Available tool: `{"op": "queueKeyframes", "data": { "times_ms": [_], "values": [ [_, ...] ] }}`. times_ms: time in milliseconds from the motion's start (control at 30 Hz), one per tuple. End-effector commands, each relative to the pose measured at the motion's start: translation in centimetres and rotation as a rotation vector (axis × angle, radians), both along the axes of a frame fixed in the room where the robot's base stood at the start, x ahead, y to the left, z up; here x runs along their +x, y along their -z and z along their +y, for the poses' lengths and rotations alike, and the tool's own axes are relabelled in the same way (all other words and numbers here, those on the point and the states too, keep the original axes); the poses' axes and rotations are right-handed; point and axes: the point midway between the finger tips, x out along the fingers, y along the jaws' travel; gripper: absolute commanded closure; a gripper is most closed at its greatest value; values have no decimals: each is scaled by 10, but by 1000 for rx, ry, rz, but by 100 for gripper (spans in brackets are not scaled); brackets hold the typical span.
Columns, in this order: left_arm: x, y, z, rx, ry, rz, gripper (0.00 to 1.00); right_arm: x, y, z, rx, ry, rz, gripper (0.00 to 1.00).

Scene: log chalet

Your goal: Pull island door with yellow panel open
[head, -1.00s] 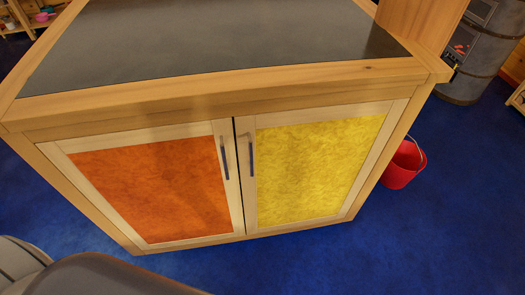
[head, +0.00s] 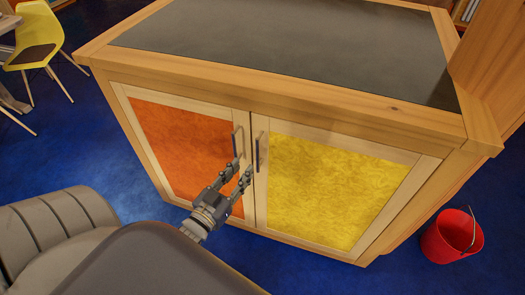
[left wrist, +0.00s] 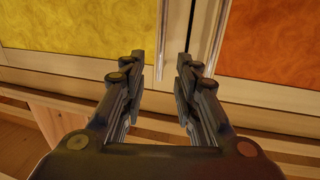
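The wooden island has two shut doors. The door with the yellow panel (head: 335,190) is on the right in the head view, with an upright bar handle (head: 258,152) near its left edge. The door with the orange panel (head: 178,145) is on the left, with its own handle (head: 236,141). My left gripper (head: 243,167) is open just in front of the doors, near the lower ends of the handles. In the left wrist view, its spread fingers (left wrist: 161,65) point toward the yellow door (left wrist: 80,30), whose handle (left wrist: 162,40) lines up between them. Contact is unclear. My right gripper is out of view.
The island's dark top (head: 290,45) has a wooden rim overhanging the doors. A red bucket (head: 450,237) stands on the blue floor at the right of the island. A yellow chair (head: 38,40) stands far left. The floor before the yellow door looks clear.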

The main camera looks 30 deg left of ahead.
Motion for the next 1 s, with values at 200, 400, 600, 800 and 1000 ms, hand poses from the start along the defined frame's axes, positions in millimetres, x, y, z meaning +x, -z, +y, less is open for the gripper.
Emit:
{"op": "queueKeyframes", "data": {
  "times_ms": [200,400,600,800,1000],
  "values": [
    [36,-2,1,-2,0,-3,71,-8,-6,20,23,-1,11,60],
    [70,-1,2,-1,0,0,71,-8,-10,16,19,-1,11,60],
    [93,0,3,0,0,1,71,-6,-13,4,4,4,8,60],
    [100,1,4,-1,0,3,71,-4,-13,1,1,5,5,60],
    [101,1,4,-1,0,3,71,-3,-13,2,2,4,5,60]
  ]
}}
